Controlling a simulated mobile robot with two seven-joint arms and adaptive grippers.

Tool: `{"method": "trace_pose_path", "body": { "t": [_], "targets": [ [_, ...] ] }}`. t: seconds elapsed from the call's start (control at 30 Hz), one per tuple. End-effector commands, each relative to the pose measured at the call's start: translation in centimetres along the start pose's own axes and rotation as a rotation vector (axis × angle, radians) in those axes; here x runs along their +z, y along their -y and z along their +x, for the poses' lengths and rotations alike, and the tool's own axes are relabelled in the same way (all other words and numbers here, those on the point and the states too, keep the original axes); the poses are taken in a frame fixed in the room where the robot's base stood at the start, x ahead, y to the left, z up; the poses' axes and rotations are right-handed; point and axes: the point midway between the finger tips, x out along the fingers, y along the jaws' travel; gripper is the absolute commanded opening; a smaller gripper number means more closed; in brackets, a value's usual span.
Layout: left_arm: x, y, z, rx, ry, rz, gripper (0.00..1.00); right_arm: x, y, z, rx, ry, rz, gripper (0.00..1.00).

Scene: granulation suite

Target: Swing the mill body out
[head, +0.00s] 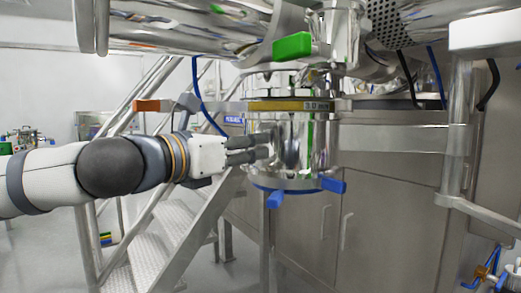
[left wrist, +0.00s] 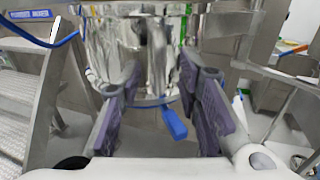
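The mill body (head: 305,140) is a shiny steel cylinder hanging below the upper vessel, with a yellow band marked "3.0 mm" near its top. Blue knobs (head: 275,199) stick out at its lower rim. My left gripper (head: 262,148) reaches in from the left at the cylinder's side. In the left wrist view the mill body (left wrist: 135,50) stands ahead, and the open gripper's two purple-padded fingers (left wrist: 165,105) are spread wide around its lower part. Whether they touch it I cannot tell. A blue knob (left wrist: 174,123) shows between the fingers. My right gripper is not in view.
A green handle (head: 293,46) sits above the mill body, and an orange-ended lever (head: 147,105) is to its left. Metal stairs (head: 165,230) stand behind my left arm. Steel cabinets (head: 385,225) are behind, and a steel post with rails (head: 457,130) is at right.

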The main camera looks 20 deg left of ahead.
Motion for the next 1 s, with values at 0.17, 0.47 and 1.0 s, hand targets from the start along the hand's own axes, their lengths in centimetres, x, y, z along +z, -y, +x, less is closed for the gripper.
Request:
{"method": "trace_pose_path", "body": {
  "t": [0.17,0.47,1.0],
  "targets": [
    [0.1,0.1,3.0,0.000,0.000,0.002,0.31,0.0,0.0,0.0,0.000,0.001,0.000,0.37],
    [0.1,0.0,3.8,0.001,0.001,0.003,0.31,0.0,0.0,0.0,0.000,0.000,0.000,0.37],
    [0.0,0.1,3.8,0.000,0.000,0.003,0.00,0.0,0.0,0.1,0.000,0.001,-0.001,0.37]
  ]
}}
